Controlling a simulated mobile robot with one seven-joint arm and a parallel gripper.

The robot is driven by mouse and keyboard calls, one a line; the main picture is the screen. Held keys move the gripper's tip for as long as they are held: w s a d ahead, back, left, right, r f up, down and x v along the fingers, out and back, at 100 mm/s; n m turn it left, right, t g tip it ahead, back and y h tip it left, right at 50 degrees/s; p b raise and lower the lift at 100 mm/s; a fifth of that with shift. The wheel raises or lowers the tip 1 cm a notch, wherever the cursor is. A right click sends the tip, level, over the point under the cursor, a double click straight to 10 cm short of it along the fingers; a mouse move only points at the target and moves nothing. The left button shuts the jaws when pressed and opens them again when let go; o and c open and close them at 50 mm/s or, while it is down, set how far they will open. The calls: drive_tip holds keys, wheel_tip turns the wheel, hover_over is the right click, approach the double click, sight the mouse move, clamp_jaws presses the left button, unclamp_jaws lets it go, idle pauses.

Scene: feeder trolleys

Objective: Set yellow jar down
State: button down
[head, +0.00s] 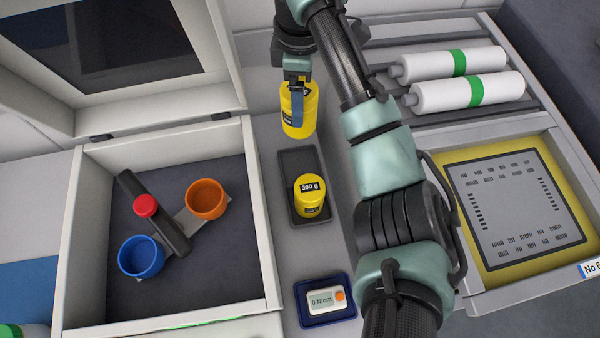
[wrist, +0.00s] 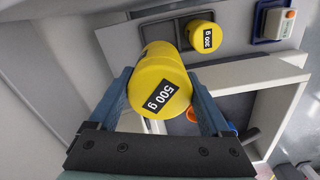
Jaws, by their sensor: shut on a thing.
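My gripper (head: 297,88) is shut on a yellow jar (head: 297,122), which reads "500 g" in the wrist view (wrist: 158,88). The jar hangs upright or nearly so in the head view, behind the dark tray; I cannot tell its height above the surface. A second, smaller yellow jar (head: 309,206) labelled "300 g" stands in the front part of the dark tray (head: 292,161). It also shows in the wrist view (wrist: 203,42). The back part of that tray is bare.
At left is an open box (head: 262,235) with its lid (head: 228,80) raised, holding an orange cup (head: 205,200), a blue cup (head: 138,262) and a red knob (head: 146,205). A small meter (head: 325,302) stands in front. White rolls (head: 440,65) lie on a rack at right.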

wheel_tip(320, 180, down, 7)
drive_tip(key=b, duration=0.3)
drive_tip(key=shift+f, duration=0.1)
drive_tip(key=shift+f+b, duration=0.3)
drive_tip(key=shift+f, duration=4.8)
drive_tip(key=shift+f, duration=0.1)
unclamp_jaws()
drive_tip(key=shift+s+f, duration=0.1)
wheel_tip(320, 180, up, 12)
drive_tip(key=shift+r, duration=0.2)
